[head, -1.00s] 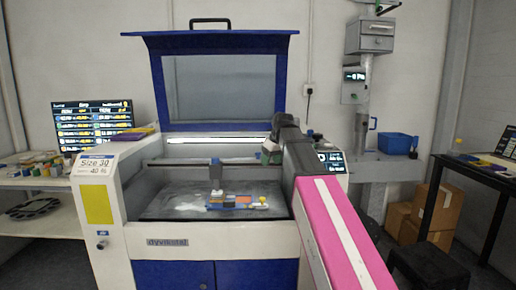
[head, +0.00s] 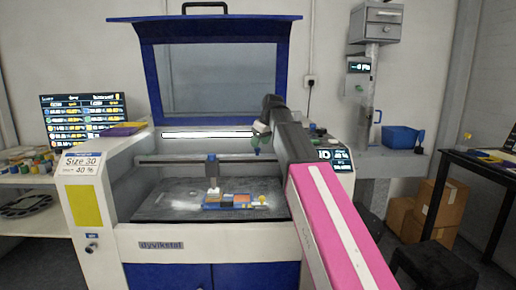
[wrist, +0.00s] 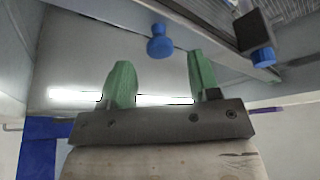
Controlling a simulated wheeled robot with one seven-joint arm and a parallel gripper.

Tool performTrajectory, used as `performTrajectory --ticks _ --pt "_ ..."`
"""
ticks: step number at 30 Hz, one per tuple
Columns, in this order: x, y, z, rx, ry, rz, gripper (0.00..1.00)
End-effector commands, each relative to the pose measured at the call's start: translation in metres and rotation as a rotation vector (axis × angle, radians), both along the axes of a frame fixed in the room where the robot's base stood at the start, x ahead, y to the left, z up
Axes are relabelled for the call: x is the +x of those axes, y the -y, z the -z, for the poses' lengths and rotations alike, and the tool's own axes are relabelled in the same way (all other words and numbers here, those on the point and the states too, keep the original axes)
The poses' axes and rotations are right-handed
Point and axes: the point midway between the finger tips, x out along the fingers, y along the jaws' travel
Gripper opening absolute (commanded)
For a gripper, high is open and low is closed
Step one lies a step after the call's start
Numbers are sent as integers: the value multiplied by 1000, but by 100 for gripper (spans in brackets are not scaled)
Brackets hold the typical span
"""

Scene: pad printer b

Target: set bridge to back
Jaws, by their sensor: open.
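The bridge (head: 180,161) is a dark crossbar spanning the printer bed, with a carriage (head: 212,170) hanging from it near the middle. In the wrist view a long grey beam (wrist: 205,30), apparently the bridge, runs diagonally across the top right. A blue knob (wrist: 160,45) shows beyond my fingertips, roughly between them. A black block with another blue knob (wrist: 263,57) is at the upper right. My gripper (wrist: 158,82) has green fingers, spread apart and empty. In the head view my gripper (head: 258,145) is near the bridge's right end; contact cannot be told.
The blue lid (head: 205,75) stands raised behind the bed (head: 160,208). A light strip (head: 200,135) runs along the back. Several coloured pieces lie on the bed. A display (head: 330,160) is at the printer's right; a stool (head: 420,265) stands on the floor at right.

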Motion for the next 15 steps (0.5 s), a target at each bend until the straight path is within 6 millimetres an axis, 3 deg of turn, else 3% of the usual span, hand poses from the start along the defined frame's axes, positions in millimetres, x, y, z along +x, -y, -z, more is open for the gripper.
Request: performTrajectory --ticks 6,15 --pt "6 -7 23 -1 -1 0 56" --pt "8 -9 29 0 1 0 56"
